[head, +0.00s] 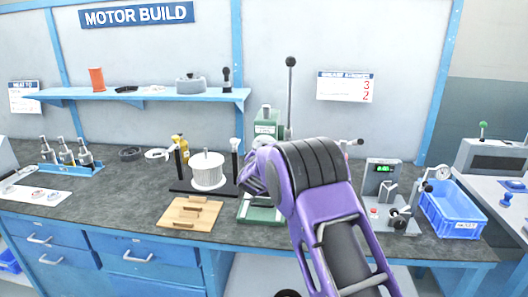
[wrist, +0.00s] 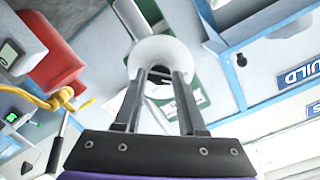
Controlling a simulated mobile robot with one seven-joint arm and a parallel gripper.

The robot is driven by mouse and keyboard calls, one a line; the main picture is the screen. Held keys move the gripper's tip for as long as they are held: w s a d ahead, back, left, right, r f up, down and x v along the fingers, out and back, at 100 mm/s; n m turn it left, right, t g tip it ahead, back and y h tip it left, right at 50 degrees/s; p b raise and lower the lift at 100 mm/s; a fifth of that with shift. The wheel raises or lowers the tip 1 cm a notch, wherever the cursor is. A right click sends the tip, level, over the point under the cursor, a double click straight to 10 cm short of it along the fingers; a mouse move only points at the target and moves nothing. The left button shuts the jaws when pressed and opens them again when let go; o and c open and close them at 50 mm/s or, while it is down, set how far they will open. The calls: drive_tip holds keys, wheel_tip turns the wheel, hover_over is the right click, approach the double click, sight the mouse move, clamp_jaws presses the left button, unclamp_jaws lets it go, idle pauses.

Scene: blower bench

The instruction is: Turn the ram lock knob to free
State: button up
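The green press (head: 266,127) stands on the bench behind my purple arm, which hides much of it. Its green body also shows in the wrist view (wrist: 209,88). My gripper (wrist: 164,72) points toward it, its two dark fingers apart. A round, pale, ring-like part (wrist: 160,47) lies at or just beyond the fingertips; I cannot tell whether they touch it. It may be the ram lock knob, but no marking shows its setting. In the head view my arm hides the gripper and any such knob.
A tall ball-topped lever (head: 290,62) rises by the press. Left of my arm are a white cylinder (head: 208,172) and a wooden block tray (head: 190,214). Right are a grey device with a green display (head: 383,180) and a blue crate (head: 453,208). A shelf (head: 140,97) hangs behind.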

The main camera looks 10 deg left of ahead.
drive_tip(key=o, duration=0.4)
drive_tip(key=s, duration=0.5)
drive_tip(key=s+r, duration=0.1)
drive_tip(key=s, duration=0.5)
drive_tip(key=s+b, duration=0.1)
drive_tip(key=s, duration=0.5)
drive_tip(key=shift+s+a+r, duration=0.2)
drive_tip(key=shift+a+r, duration=0.1)
drive_tip(key=shift+a, duration=0.1)
